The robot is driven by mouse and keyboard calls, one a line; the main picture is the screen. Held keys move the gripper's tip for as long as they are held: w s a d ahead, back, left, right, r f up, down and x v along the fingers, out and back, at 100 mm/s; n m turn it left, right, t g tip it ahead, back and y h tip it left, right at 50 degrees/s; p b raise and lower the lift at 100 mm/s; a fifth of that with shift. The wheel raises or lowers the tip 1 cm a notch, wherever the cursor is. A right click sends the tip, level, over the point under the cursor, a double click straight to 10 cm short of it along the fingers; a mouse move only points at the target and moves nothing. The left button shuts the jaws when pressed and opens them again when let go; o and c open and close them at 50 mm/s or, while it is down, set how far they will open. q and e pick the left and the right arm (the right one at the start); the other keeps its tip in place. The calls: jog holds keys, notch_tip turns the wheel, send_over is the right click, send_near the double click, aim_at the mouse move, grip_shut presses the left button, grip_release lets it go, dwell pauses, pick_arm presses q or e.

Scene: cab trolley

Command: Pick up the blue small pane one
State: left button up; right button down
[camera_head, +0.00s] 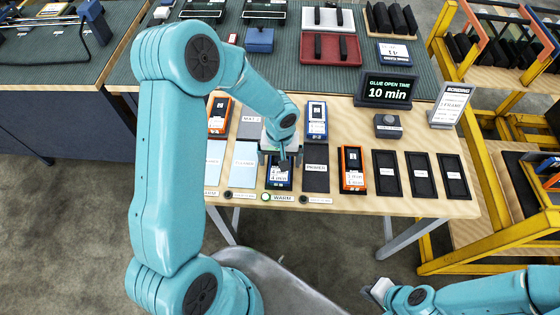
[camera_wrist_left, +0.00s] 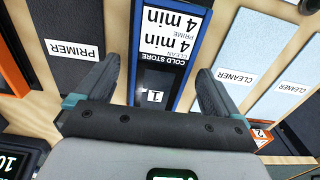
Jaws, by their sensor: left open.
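A small blue-framed pane (camera_head: 279,182) with a dark face and white labels lies at the front of the wooden table, partly hidden by my left gripper (camera_head: 281,160). In the left wrist view the blue pane (camera_wrist_left: 160,93) carries "COLD STORE", "4 min" and a "1" label. The fingers of my left gripper (camera_wrist_left: 158,75) are open, one to each side of it, with nothing held. A second blue-framed piece (camera_head: 316,122) lies farther back. My right gripper (camera_head: 376,291) is low at the bottom, away from the table; its jaw opening is unclear.
Beside the blue pane are a dark PRIMER pad (camera_head: 316,179) and a pale CLEANER pad (camera_head: 244,165). An orange-framed pane (camera_head: 352,169) and several black pads (camera_head: 420,176) lie to the right. A "10 min" display (camera_head: 388,90) stands behind. Yellow racks (camera_head: 490,232) stand at right.

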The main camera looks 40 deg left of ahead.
pick_arm(q)
jog(key=c, duration=1.3)
jog(key=shift+r, duration=0.1)
